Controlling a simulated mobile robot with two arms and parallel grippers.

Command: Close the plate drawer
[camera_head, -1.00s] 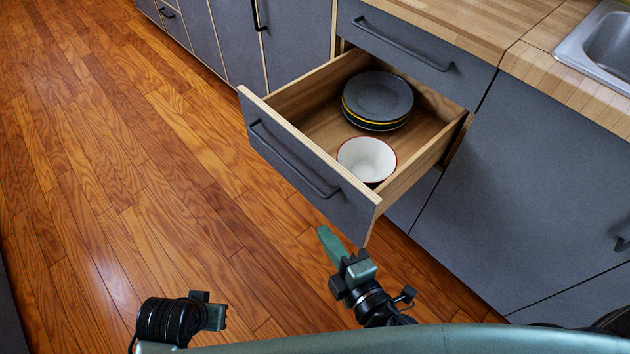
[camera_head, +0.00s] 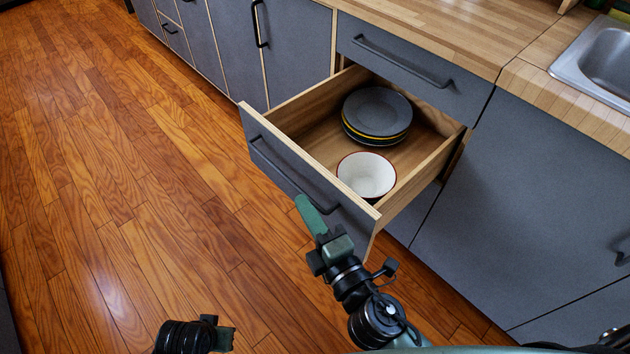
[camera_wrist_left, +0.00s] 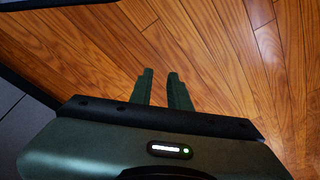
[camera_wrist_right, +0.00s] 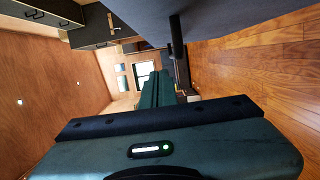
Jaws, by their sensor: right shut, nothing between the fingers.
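The plate drawer (camera_head: 350,216) is pulled open, with a dark grey front, wooden sides and a black bar handle (camera_head: 292,178). It holds a stack of dark plates (camera_head: 377,110) and a white bowl with a red rim (camera_head: 366,174). My right gripper (camera_head: 306,205) is shut and empty, close in front of the drawer front and below the handle; contact cannot be told. In the right wrist view its fingers (camera_wrist_right: 156,78) are together beside the grey front and dark handle (camera_wrist_right: 178,38). My left gripper (camera_wrist_left: 160,76) has parted, empty fingers over the floor.
A closed upper drawer (camera_head: 400,62) sits under the wooden counter (camera_head: 440,25), above the open drawer. A sink (camera_head: 600,65) is at the right. Closed cabinets (camera_head: 295,45) run to the back left. The wooden floor (camera_head: 120,200) left of the drawer is clear.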

